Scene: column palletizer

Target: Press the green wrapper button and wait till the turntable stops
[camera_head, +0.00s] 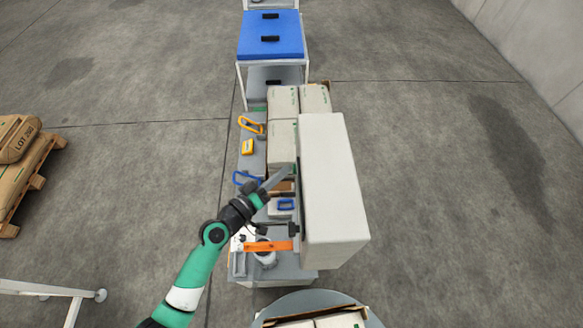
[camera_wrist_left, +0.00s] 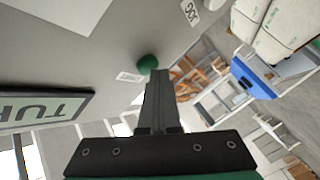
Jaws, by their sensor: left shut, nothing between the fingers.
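A round green button (camera_wrist_left: 148,63) sticks out of a grey panel (camera_wrist_left: 90,45) in the left wrist view. My left gripper (camera_wrist_left: 160,75) is shut and empty, its tips right beside the button; I cannot tell whether they touch it. In the head view the left gripper (camera_head: 288,171) reaches the left side of a tall white cabinet (camera_head: 335,190), where the button is mostly hidden. The turntable (camera_head: 365,311) shows in part at the bottom edge, with an open carton (camera_head: 340,318) on it. My right gripper is not in view.
A grey bench (camera_head: 255,165) left of the cabinet holds pale cartons (camera_head: 283,140), an orange tool (camera_head: 268,246) and blue and yellow handled items. A blue-topped cart (camera_head: 270,35) stands behind. A pallet of sacks (camera_head: 18,165) is at far left. The floor at right is clear.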

